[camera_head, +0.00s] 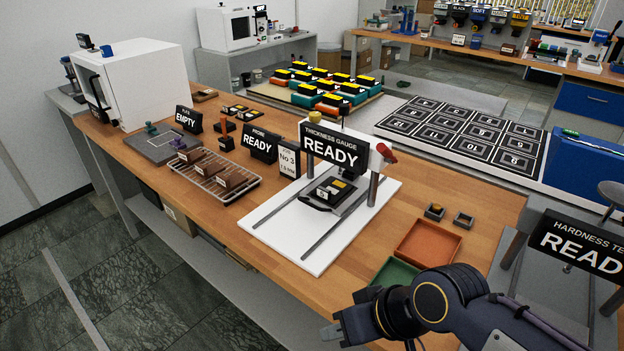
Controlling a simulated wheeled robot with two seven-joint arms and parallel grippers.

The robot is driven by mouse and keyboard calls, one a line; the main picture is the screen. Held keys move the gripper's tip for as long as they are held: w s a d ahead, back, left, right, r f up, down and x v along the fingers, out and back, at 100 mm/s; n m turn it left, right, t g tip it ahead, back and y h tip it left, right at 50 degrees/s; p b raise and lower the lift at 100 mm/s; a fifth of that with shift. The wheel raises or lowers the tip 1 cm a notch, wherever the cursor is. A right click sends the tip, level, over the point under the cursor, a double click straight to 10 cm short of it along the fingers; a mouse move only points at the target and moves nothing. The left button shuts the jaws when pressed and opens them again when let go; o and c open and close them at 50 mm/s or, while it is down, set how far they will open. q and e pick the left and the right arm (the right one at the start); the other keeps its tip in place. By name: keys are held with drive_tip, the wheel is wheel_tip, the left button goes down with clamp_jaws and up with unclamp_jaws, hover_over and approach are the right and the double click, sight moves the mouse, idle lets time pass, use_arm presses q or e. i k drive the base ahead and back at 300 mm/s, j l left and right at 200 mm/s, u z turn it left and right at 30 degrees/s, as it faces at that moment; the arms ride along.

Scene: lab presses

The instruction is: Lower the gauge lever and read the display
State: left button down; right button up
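The thickness gauge stands on a white base plate (275,240) in the middle of the wooden bench. Its black display (330,151) reads "THICKNESS GAUGE READY". A red-ended lever (386,153) sticks out at the right end of its white crosshead; its exact angle is hard to tell. My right gripper (334,335) is at the bottom edge, in front of the gauge and well apart from the lever. Its fingers are partly cut off, so their opening is unclear. My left gripper is out of view.
An orange tray (428,243) and a green tray (394,271) lie right of the gauge, near my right arm. The hardness tester (585,247) stands at the far right. A wire rack of brown blocks (213,198) and small signs stand to the left.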

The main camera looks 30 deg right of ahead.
sight(381, 147)
drive_tip(key=z, duration=1.55)
